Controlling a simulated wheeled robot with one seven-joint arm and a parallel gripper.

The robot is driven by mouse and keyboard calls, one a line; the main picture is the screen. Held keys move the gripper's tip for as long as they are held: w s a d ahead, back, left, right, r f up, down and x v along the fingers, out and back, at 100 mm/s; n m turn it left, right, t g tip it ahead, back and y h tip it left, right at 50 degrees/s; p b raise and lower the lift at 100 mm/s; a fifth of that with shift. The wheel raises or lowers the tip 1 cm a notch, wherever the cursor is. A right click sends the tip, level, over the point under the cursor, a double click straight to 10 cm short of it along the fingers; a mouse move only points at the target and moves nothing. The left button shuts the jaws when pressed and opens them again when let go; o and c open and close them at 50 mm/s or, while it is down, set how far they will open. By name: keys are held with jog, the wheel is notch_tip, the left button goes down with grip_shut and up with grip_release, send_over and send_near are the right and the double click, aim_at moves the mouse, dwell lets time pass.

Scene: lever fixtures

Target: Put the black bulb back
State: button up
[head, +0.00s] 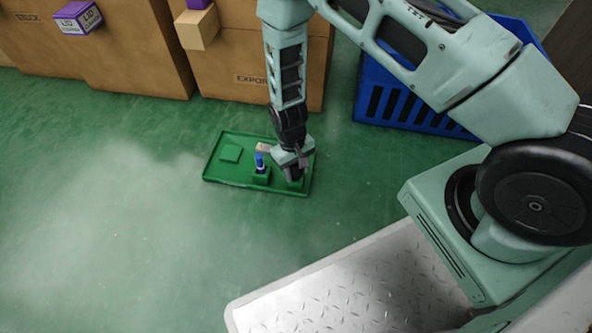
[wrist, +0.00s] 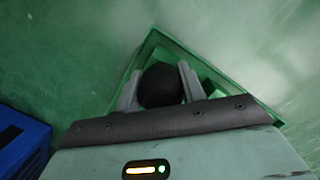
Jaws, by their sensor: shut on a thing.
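The black bulb (wrist: 161,86) is between my gripper's two grey fingers in the wrist view, and they are shut on it. In the head view my gripper (head: 292,167) points down over the right end of a green tray (head: 222,180) on the floor. The bulb is mostly hidden behind the fingers there. A blue bulb (head: 259,160) stands upright in a green holder (head: 261,177) just left of my gripper. A green block lies under or beside my gripper at the tray's right end; I cannot tell whether the black bulb touches it.
A low green pad (head: 231,153) is at the tray's left part. Large cardboard boxes (head: 130,60) stand behind, with small purple-and-tan blocks on their faces. A blue slatted crate (head: 400,105) stands at the back right. The floor left of the tray is clear.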

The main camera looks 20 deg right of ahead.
jog(key=shift+f, duration=0.15)
jog(key=o, duration=0.7)
